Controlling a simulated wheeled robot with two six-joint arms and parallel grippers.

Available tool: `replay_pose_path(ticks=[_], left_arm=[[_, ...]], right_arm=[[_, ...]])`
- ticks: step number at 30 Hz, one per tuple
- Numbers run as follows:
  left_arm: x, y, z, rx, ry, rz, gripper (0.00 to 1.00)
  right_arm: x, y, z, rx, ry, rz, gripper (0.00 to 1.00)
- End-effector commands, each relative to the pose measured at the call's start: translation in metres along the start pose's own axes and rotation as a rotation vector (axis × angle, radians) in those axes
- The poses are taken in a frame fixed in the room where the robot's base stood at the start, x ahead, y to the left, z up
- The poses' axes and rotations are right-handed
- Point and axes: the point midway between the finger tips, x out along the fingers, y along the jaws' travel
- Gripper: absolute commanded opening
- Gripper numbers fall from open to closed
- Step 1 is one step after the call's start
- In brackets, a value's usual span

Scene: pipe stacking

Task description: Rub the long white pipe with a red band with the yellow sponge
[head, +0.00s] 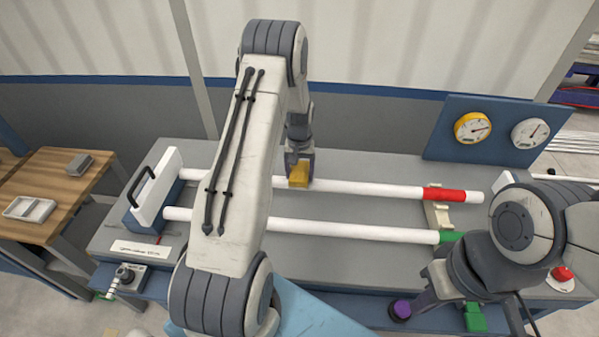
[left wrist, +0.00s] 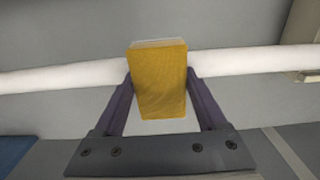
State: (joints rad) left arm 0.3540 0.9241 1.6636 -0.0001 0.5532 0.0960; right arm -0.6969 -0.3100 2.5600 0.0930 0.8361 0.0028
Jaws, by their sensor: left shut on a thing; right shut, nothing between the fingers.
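The long white pipe with a red band (head: 360,188) lies across the back of the grey table, its red band (head: 445,195) near the right end. My left gripper (head: 299,172) is shut on the yellow sponge (head: 299,177) at the middle of this pipe. In the left wrist view the sponge (left wrist: 158,85) sits between the fingers and overlaps the white pipe (left wrist: 240,61); I cannot tell whether they touch. My right gripper (head: 425,303) is shut and empty near the table's front right. My left arm hides part of both pipes.
A white pipe with a green band (head: 350,231) lies parallel in front. A holder with a black handle (head: 153,187) stands at the pipes' left ends. A blue gauge panel (head: 480,135) stands back right. A purple knob (head: 401,309) and red button (head: 563,274) are at the front right.

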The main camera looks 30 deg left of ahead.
Motion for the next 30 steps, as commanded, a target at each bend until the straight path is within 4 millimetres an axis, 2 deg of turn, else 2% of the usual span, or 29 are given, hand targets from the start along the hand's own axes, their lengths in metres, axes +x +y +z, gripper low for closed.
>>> replay_pose_path(ticks=[9, 22, 30], left_arm=[[0.003, 0.002, 0.0, 0.001, 0.0, 0.0, 0.3], [0.001, 0.037, 0.0, 0.002, 0.001, 0.0, 0.3], [0.004, 0.039, 0.0, 0.0, 0.0, 0.0, 0.3]], right_arm=[[0.002, 0.0, 0.0, 0.0, 0.0, 0.0, 0.0], [0.002, 0.0, 0.0, 0.0, 0.0, 0.0, 0.0], [0.004, 0.0, 0.0, 0.0, 0.0, 0.0, 0.0]])
